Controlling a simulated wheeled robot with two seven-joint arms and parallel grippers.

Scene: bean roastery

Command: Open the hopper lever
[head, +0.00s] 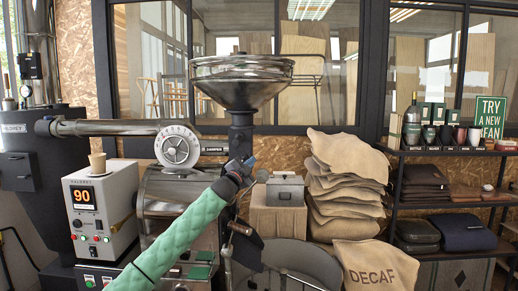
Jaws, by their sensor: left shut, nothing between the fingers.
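The hopper (241,82) is a wide metal funnel on a dark neck above the roaster, right of the picture's middle left. A small dark rod with a round knob (262,176) sticks out below the neck, and it may be the hopper lever. My left arm in its mint sleeve reaches up from the bottom. My left gripper (242,166) is shut and empty, in front of the hopper neck and close beside the knob. I cannot tell whether it touches the knob. The gripper and wrist hide part of the neck and lever area. My right gripper is not in view.
The roaster drum (160,190) and a round dial (178,147) stand left of the neck. A white control box (100,215) reads 90. A lidded metal box (285,190) stands on a block beside stacked sacks (345,190). A shelf (450,152) is at right.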

